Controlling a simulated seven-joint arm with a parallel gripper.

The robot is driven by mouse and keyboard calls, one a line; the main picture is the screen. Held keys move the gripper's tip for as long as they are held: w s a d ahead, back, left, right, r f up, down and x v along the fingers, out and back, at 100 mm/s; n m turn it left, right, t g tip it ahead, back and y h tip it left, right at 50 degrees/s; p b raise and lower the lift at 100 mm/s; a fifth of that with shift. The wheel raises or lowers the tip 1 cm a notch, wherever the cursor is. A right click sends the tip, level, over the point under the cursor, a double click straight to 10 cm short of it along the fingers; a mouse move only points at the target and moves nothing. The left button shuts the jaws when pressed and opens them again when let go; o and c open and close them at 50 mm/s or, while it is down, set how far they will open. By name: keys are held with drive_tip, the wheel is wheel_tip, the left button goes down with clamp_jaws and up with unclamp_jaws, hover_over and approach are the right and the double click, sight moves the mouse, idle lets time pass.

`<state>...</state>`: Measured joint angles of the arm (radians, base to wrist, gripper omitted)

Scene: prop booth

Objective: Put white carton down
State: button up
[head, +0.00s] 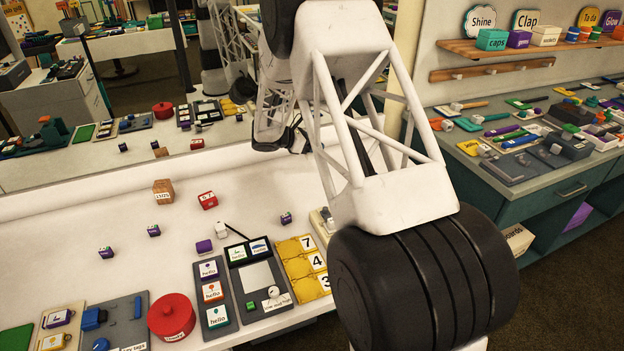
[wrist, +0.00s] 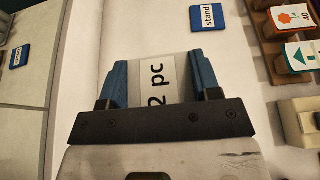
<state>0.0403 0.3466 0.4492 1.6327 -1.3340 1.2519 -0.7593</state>
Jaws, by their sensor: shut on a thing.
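In the wrist view my gripper (wrist: 162,72) has its two blue fingers on either side of a white carton (wrist: 160,90) marked "2 pc". It is shut on the carton. Only the carton's labelled face shows; its underside is hidden, so I cannot tell its height above the pale surface. In the head view my own arm covers the right of the white table (head: 135,195), and I cannot clearly make out the gripper or carton there.
The table's left middle is fairly open.

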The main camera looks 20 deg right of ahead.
drive_tip(key=shift+f, duration=3.1)
drive_tip(key=shift+f, duration=1.9)
drive_tip(key=shift+f, duration=0.15)
drive_tip(key=o, duration=1)
drive_tip(key=shift+a+r, duration=0.2)
drive_tip(key=shift+r, duration=0.05)
drive_tip(key=v, duration=1.1)
drive_tip(key=shift+a, duration=0.3)
